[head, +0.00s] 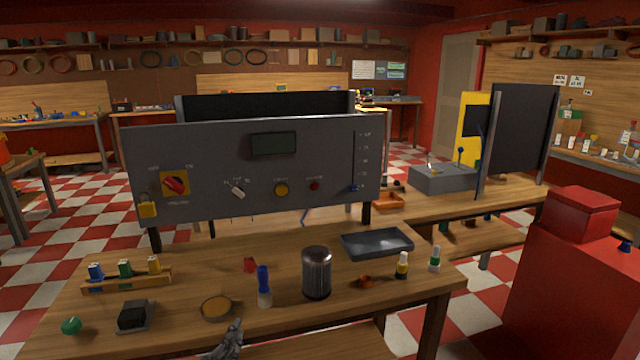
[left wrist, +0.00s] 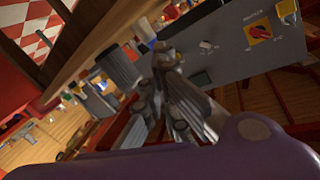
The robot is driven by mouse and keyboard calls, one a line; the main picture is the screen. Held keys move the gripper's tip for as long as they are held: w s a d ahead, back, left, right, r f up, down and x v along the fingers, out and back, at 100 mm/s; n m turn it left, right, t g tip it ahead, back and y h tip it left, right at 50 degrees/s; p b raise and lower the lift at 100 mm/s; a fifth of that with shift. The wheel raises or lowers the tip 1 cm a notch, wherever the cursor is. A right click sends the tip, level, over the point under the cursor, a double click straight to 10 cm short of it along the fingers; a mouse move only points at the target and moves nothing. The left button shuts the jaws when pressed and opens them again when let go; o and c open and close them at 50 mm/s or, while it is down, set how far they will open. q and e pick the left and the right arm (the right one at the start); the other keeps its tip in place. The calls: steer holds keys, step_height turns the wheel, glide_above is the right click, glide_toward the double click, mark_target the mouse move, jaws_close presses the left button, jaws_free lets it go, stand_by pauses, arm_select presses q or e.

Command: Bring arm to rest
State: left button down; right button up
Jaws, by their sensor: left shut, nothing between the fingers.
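My left gripper (head: 231,332) shows at the bottom edge of the head view, in front of the wooden workbench's near edge, left of centre. Its fingers are together with nothing between them. In the left wrist view the dark grey fingers (left wrist: 160,62) point up the picture toward the tilted bench and panel. Most of the left arm is out of the head view. My right gripper does not show in either view.
The wooden bench (head: 184,324) holds a metal cylinder (head: 317,272), a blue-capped bottle (head: 264,288), a round amber dish (head: 216,308), a grey tray (head: 377,243) and a bottle rack (head: 127,281). A grey control panel (head: 220,160) stands behind. A red cabinet (head: 570,290) stands right.

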arm_select(q)
steer(key=s+f+n+g+p, duration=0.1)
steer(key=s+f+g, duration=0.1)
steer(key=s+f, duration=0.5)
steer(key=s+a+f+n+g+p, duration=0.1)
steer(key=s+f, duration=0.7)
steer(key=s, duration=1.2)
steer(key=s+f+n+g+p, duration=0.2)
steer(key=s+f+g, duration=0.3)
steer(key=s, duration=0.8)
step_height(320, 180, down, 3)
steer(key=shift+s+a+r+n, duration=0.15)
steer(key=shift+a+r+n, duration=0.05)
steer(key=shift+a+n, duration=0.1)
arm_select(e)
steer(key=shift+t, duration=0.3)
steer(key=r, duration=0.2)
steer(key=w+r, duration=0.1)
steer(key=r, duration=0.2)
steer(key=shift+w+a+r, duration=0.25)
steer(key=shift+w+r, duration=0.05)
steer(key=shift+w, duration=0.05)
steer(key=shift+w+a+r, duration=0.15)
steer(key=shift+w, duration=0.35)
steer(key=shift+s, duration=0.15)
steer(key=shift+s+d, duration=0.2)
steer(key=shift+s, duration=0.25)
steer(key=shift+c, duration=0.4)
